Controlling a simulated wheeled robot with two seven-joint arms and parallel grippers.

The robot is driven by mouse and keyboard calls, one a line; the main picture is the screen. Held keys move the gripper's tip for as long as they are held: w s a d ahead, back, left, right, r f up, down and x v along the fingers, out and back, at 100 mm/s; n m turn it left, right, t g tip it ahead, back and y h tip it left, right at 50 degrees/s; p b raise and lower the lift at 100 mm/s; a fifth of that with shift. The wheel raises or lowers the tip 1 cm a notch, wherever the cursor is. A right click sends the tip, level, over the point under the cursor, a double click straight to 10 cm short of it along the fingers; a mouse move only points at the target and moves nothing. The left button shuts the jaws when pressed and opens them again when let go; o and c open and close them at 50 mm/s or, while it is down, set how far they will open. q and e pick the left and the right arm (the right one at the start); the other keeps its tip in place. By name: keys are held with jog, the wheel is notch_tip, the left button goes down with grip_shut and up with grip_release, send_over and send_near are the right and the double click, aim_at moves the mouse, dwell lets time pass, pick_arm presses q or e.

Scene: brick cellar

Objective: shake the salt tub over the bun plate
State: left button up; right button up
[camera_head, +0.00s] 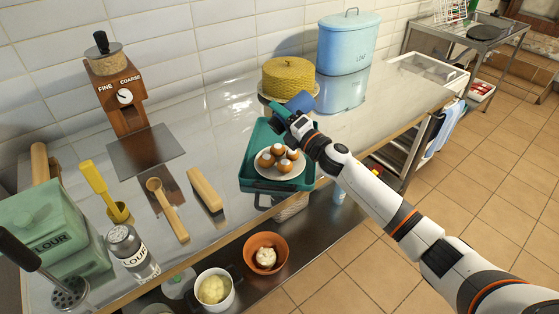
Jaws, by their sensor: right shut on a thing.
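My right gripper (287,115) reaches in from the lower right. It is shut on a blue tub (302,102), which appears to be the salt tub. The tub is tilted and held above the counter, near the back edge of the teal tray. The gripper partly hides it, and its opening cannot be made out. The bun plate (282,176) is a pale round plate on the tray, with several brown-and-white buns (265,160) on it. The plate is just below and in front of the gripper. My left gripper is not in view.
The teal tray (251,152) sits at the counter's front edge. Behind are a yellow cake cover (288,76) and a blue canister (348,43). Bowls (266,243) are on a lower shelf.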

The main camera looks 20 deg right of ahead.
notch_tip(320, 180, up, 3)
jog(key=shift+p, duration=1)
notch_tip(320, 180, down, 4)
jog(key=b, duration=0.3)
jog(key=shift+r, duration=0.4)
